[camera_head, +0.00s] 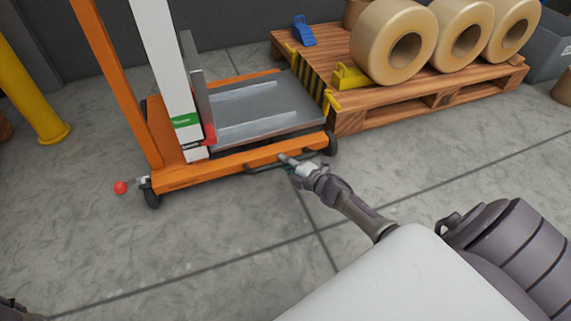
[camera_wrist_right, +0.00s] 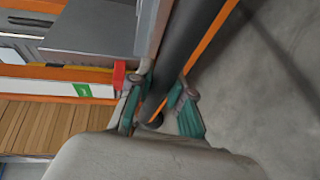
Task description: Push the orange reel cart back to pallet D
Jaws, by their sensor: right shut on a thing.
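The orange reel cart (camera_head: 235,165) stands on the floor at upper middle in the head view, with a grey platform (camera_head: 255,108), a white post and an orange upright. Its right end is close beside a wooden pallet (camera_head: 430,98); I cannot tell if they touch. No letter D is legible on the pallet. My right gripper (camera_head: 289,161) is shut on the black side handle (camera_head: 262,167) of the cart. In the right wrist view, the gripper (camera_wrist_right: 158,102) has its teal fingers on either side of the dark bar (camera_wrist_right: 188,50). My left gripper is not identifiable.
Several big tan reels (camera_head: 393,42) lie on the pallet, with a yellow chock (camera_head: 350,77) and a blue one (camera_head: 304,31). A yellow post (camera_head: 30,90) stands at left. A red ball (camera_head: 120,187) is at the cart's left end. The floor in front is clear.

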